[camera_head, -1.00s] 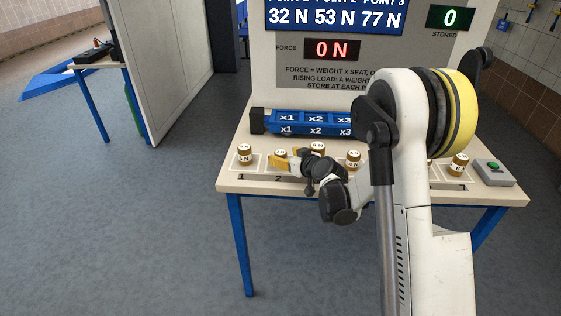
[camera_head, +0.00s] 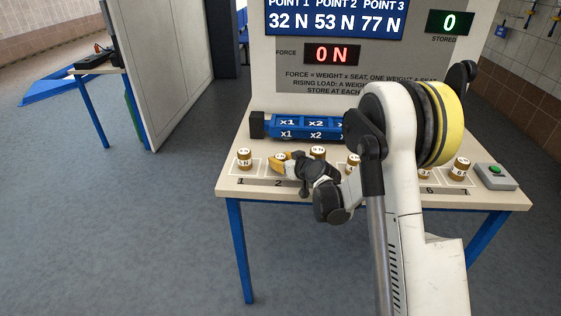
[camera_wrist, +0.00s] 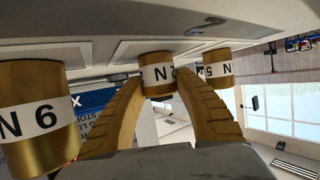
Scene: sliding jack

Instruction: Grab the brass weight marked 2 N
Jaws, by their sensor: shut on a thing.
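The brass weight marked 2 N (camera_wrist: 157,74) is between the two fingers of my gripper (camera_wrist: 163,88) in the wrist view, its white label facing the camera. The fingers are shut on its sides. In the head view my gripper (camera_head: 281,164) is at place 2 on the bench, and its yellow fingers and wrist hide most of the weight. I cannot tell whether the weight is clear of the bench top.
A brass weight (camera_head: 244,158) stands at place 1, with others to the right (camera_head: 318,154) (camera_head: 459,169). The blue jack beam (camera_head: 300,127) lies behind. A grey box with a green button (camera_head: 496,176) sits at the bench's right end. The display reads 0 N.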

